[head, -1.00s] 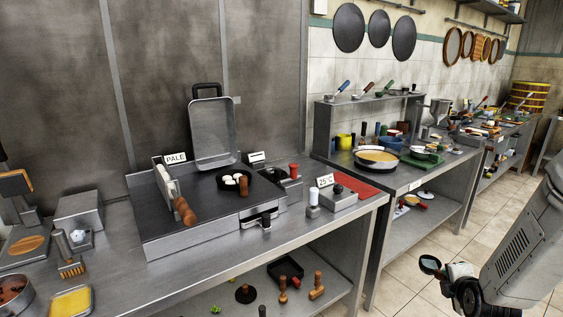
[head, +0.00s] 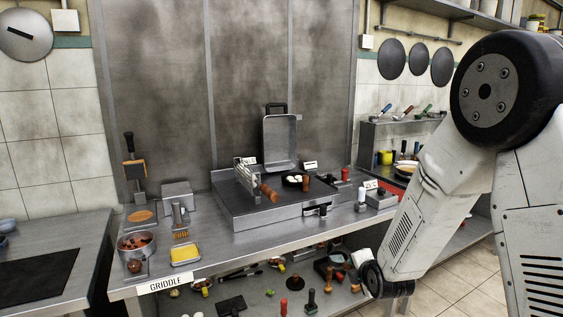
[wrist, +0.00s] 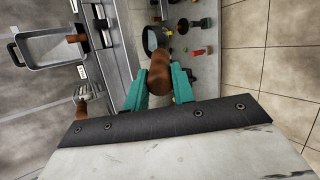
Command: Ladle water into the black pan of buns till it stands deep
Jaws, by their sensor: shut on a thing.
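My gripper (wrist: 160,78) is shut on the brown wooden handle of a ladle (wrist: 155,38), between teal fingers; the dark round bowl points away from the wrist. In the head view my gripper (head: 364,260) is low at the right, in front of the bench edge, mostly hidden by my arm. The ladle bowl (head: 337,257) shows to its left. The depth of water in the pan is too small to tell.
A red-filled pot (head: 137,245) and a yellow tray (head: 186,254) stand at the bench's left. Several small tools lie on the shelf below. Tiled floor is free at right.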

